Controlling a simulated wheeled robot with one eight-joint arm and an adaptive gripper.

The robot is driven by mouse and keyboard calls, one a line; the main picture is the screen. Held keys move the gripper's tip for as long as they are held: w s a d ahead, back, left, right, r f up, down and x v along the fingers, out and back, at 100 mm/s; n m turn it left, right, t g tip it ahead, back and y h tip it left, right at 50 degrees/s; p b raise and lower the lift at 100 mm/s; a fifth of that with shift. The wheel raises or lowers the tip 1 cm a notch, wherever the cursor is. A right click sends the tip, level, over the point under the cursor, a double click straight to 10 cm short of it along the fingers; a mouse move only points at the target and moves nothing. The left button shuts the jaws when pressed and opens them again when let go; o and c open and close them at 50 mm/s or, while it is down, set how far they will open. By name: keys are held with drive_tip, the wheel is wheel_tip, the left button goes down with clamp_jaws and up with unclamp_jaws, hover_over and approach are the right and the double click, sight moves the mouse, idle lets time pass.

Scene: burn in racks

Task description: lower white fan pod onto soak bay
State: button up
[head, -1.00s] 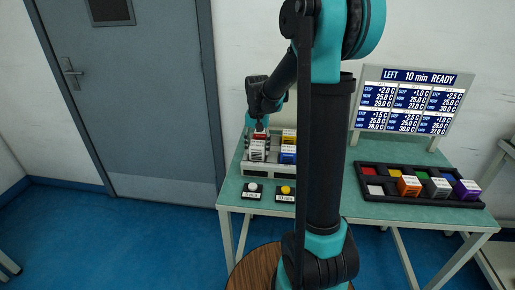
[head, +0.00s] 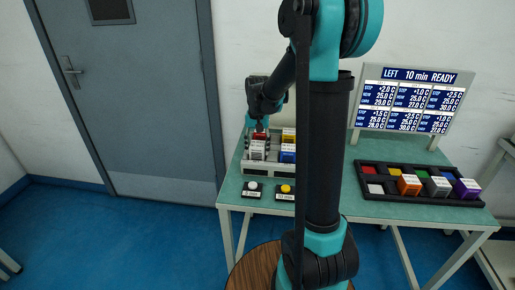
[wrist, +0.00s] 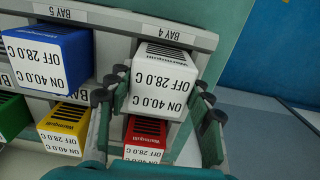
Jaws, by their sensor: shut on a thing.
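The white fan pod (wrist: 160,82), labelled ON 40.0 C, OFF 28.0 C, is between the fingers of my gripper (wrist: 154,99) in the wrist view. My gripper is shut on its sides. The pod is at the place marked BAY 4 on the grey rack (wrist: 110,17); whether it is fully seated I cannot tell. In the head view the white pod (head: 257,150) is at the front left of the rack (head: 262,169), under my gripper (head: 261,125), whose fingers are small there. A red pod (wrist: 146,135) sits beside it.
Blue (wrist: 45,58), yellow (wrist: 66,128) and green (wrist: 14,115) pods stand in neighbouring bays. White (head: 252,186) and yellow (head: 286,189) buttons are in front of the rack. A black tray (head: 420,194) with coloured pods is at right, below a display (head: 412,97) reading LEFT 10 min READY.

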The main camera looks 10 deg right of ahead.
drive_tip(key=shift+f, duration=0.15)
drive_tip(key=o, duration=1.4)
